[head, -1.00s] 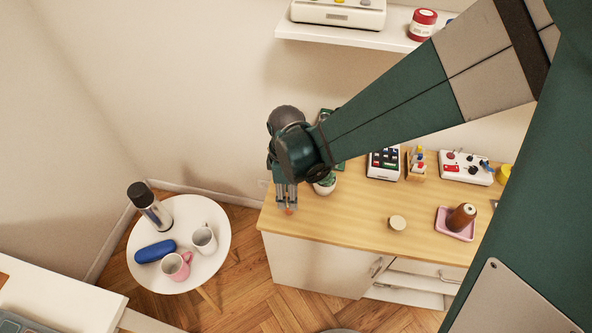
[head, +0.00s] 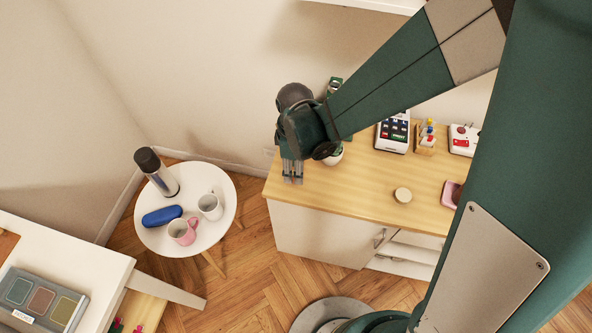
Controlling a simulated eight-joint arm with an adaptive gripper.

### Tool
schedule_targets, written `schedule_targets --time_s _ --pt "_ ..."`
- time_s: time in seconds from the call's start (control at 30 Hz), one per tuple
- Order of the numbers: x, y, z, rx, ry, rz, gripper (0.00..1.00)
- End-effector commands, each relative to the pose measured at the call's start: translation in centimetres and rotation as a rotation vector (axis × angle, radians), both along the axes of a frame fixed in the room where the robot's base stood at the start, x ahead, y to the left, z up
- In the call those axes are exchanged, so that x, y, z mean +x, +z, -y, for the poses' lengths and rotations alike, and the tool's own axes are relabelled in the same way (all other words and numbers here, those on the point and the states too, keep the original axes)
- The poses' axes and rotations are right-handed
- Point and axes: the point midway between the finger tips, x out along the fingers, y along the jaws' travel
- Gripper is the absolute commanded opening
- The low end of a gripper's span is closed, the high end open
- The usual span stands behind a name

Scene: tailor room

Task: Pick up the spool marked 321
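No marking 321 can be read on anything in the head view. My gripper (head: 292,181) points down over the left end of the wooden sideboard top (head: 350,200). Its fingers are small here, and I cannot tell whether they are open or shut, or whether anything is between them. Small coloured items stand in a wooden holder (head: 426,148) at the back; they may be spools. A brown object, possibly a thread cone, sits in a pink tray (head: 448,194) at right, mostly hidden by my arm.
A round white table (head: 205,240) holds a flask, mugs and a blue case. A white desk (head: 60,245) is at lower left.

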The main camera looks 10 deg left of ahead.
Motion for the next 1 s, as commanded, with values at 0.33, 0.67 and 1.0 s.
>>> schedule_targets --time_s 0.33,0.67,1.0 --pt "0.0 -3.1 -0.1 0.000 0.000 0.000 0.32" --pt "0.0 -3.4 0.0 0.000 0.000 0.000 0.32" --pt "0.0 -3.4 0.0 0.000 0.000 0.000 0.32"
